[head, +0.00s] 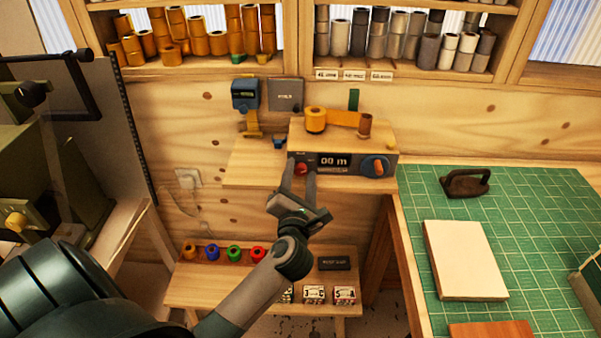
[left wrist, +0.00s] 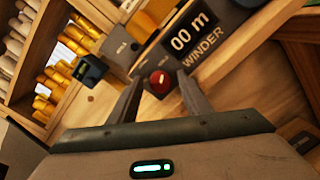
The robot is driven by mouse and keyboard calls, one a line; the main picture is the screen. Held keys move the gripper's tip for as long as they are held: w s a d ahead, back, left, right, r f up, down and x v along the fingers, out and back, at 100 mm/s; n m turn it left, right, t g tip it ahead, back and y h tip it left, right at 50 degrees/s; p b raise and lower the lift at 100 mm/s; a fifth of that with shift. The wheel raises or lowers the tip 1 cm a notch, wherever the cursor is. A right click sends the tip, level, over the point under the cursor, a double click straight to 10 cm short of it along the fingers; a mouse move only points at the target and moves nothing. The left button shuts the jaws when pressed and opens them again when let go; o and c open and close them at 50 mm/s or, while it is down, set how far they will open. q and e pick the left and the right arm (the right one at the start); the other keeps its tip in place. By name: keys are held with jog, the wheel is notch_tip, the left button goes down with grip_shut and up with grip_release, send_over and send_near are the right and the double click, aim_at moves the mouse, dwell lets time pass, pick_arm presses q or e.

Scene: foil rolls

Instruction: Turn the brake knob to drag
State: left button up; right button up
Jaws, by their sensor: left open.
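The winder (head: 335,162) is a grey box with a "00 m" display and a wooden top, standing on a wall shelf. A small red knob (head: 302,168) sits at the left of its front panel; it also shows in the left wrist view (left wrist: 160,82) with a pale mark. A larger orange and blue knob (head: 377,167) is at the right of the panel. The small lettering by the red knob is unreadable. My left gripper (head: 300,174) is open, its fingertips (left wrist: 160,88) on either side of the red knob. I cannot tell whether they touch it. My right gripper is out of view.
A gold foil roll (head: 315,120) and a brown core (head: 365,124) stand on top of the winder. A lower bench (head: 200,289) holds coloured rolls and small boxes. At right, a green cutting mat (head: 400,190) carries a pale board (head: 465,260) and an iron (head: 465,183).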

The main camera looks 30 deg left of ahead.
pick_arm(q)
jog(key=c, duration=1)
jog(key=shift+c, duration=0.2)
jog(key=shift+n, duration=0.4)
jog(key=n+b, duration=0.1)
jog(key=n, duration=0.3)
jog(key=shift+f, duration=0.1)
jog(key=n+b, duration=0.2)
jog(key=n, duration=0.3)
jog(key=shift+n+b, duration=0.45)
jog(key=shift+n, duration=0.65)
